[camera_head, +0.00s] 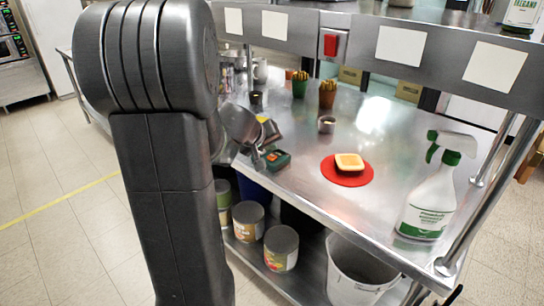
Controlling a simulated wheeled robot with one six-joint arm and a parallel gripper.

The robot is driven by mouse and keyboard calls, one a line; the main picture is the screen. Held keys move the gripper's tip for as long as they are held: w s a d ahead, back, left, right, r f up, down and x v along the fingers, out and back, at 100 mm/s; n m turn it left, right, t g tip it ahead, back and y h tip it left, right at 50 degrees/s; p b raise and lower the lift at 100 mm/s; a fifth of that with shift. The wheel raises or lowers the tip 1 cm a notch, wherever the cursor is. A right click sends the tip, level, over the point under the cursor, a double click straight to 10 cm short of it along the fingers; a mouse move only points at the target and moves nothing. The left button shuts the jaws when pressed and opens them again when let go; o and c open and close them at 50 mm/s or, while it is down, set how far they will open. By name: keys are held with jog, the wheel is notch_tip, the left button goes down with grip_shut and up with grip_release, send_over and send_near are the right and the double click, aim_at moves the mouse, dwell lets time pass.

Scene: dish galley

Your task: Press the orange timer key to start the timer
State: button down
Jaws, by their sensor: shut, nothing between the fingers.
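A small dark green timer (281,163) with an orange key (276,154) on its top lies near the left front edge of the steel counter. My gripper (258,166) is shut and empty, pointing down just left of the timer. The picture does not show clearly whether its fingertips touch the timer. My arm hides the counter's left end.
A toast slice (349,161) lies on a red mat (346,179). A spray bottle (432,192) stands at the right. A small metal cup (326,125) and holders with fries (327,98) stand behind. A yellow item (264,119) is partly hidden behind my gripper.

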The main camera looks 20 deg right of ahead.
aim_at(270, 158)
jog(key=shift+f+b, duration=0.25)
jog(key=shift+b, duration=0.05)
jog(key=shift+f+b, duration=0.25)
jog(key=shift+b, duration=0.15)
jog(key=shift+f+b, duration=0.45)
jog(key=shift+b, duration=0.15)
dwell(0.7)
jog(key=shift+r, duration=0.1)
jog(key=shift+r+p, duration=0.6)
jog(key=shift+r, duration=0.25)
jog(key=shift+r, duration=0.1)
jog(key=shift+r+p, duration=1.8)
jog(key=shift+r, duration=0.6)
jog(key=shift+f, duration=0.1)
